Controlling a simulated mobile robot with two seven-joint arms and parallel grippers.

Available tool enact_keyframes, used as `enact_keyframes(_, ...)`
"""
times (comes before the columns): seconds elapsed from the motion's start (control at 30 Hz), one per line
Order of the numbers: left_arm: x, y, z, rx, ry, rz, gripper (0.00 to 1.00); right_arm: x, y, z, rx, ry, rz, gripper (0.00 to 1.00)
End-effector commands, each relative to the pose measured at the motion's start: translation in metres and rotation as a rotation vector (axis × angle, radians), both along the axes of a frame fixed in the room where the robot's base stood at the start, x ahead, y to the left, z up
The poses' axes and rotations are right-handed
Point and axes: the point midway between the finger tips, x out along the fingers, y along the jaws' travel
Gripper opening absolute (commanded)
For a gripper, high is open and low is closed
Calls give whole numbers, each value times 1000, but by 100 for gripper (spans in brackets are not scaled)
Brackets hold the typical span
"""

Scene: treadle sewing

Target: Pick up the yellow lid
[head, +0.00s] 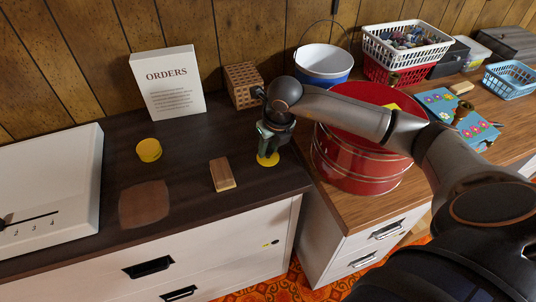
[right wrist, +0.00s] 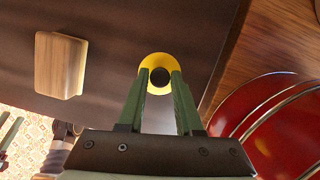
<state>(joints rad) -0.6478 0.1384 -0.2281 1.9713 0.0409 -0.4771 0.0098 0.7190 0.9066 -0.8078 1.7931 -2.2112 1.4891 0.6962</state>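The yellow lid (head: 268,161) lies flat on the dark cabinet top near its right edge. In the right wrist view it is a yellow disc (right wrist: 158,60) with a dark round knob in the middle. My right gripper (head: 274,147) points down directly over it. In the right wrist view its green fingers (right wrist: 160,76) are parted, one on each side of the knob. I see no clear grip on the knob, and the lid rests on the surface. Green prongs at the left edge of that view (right wrist: 10,132) look like part of my left gripper; the head view does not show it.
A wooden block (head: 222,174) lies left of the lid, and a round yellow tin (head: 149,150) stands farther left. A holed wooden block (head: 242,84) and an ORDERS sign (head: 168,85) stand behind. A large red drum (head: 355,160) stands close on the right, beneath my right arm.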

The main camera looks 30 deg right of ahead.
Motion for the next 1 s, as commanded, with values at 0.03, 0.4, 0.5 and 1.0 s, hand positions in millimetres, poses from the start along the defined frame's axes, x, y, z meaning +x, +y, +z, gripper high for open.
enact_keyframes(0.03,0,0,0,0,0,0,50,0,0,0,0,-1,0,27)
enact_keyframes(0.4,0,0,0,1,1,1,50,0,0,0,0,-1,0,0)
enact_keyframes(0.5,0,1,0,1,1,1,50,0,0,1,0,-1,0,0)
enact_keyframes(1.0,0,1,1,1,0,1,50,1,0,26,0,-4,1,0)
